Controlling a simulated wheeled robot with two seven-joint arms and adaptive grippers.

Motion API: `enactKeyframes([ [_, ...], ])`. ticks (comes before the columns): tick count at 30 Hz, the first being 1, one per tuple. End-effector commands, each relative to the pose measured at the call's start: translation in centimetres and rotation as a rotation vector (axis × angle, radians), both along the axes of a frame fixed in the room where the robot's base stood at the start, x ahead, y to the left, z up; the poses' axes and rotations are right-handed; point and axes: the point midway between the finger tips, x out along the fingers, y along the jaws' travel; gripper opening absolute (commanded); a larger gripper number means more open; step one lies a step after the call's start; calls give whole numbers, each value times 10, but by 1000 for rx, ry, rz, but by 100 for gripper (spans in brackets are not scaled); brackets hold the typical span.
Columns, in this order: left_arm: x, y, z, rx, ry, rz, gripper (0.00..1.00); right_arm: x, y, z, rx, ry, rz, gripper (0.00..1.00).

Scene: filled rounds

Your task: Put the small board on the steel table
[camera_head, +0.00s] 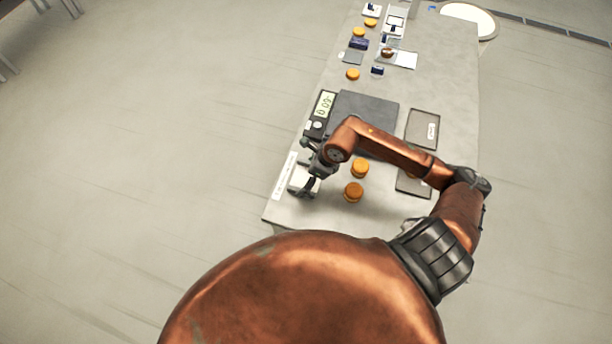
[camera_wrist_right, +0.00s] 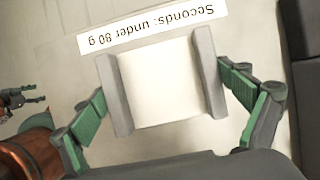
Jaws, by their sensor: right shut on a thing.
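My right gripper (camera_head: 306,186) is over the near left corner of the long grey table (camera_head: 440,65). In the right wrist view the right gripper (camera_wrist_right: 163,85) has its two pads against opposite sides of a pale, nearly square piece (camera_wrist_right: 158,92); it is shut on it. This piece could be the small board, but I cannot tell its thickness. In the head view the piece (camera_head: 297,179) is partly hidden by the fingers. I cannot tell whether it touches the surface. Dark fingers at the left edge of the wrist view seem to be my left gripper (camera_wrist_right: 22,98); their opening is unclear.
A label strip (camera_head: 284,176) reading "Seconds: under 80 g" lies beside the piece. A scale display (camera_head: 324,105) and dark plate (camera_head: 368,108) are beyond. Orange rounds (camera_head: 353,192) stand close right. Grey trays (camera_head: 422,128) lie further right. A white round surface (camera_head: 468,18) is at the far right.

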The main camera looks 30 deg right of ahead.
Motion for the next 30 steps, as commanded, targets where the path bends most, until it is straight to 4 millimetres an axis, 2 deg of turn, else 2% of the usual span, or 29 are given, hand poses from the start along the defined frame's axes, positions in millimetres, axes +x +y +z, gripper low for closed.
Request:
enactKeyframes([
  [3, -1, 0, -1, 0, 1, 0, 61, 0, 0, -1, 0, 0, 0, 100],
  [12, -2, 0, 0, 0, 2, 0, 61, 0, 0, 0, 1, 1, 0, 100],
  [16, -2, 0, 1, 0, 2, 0, 61, -1, -2, 7, -2, -1, 0, 100],
  [20, -2, 0, 0, 0, 2, 0, 61, -8, -8, 27, -4, -2, 3, 100],
  [30, -2, 0, -5, 0, 3, 0, 61, -28, -25, 90, -3, 0, 1, 100],
])
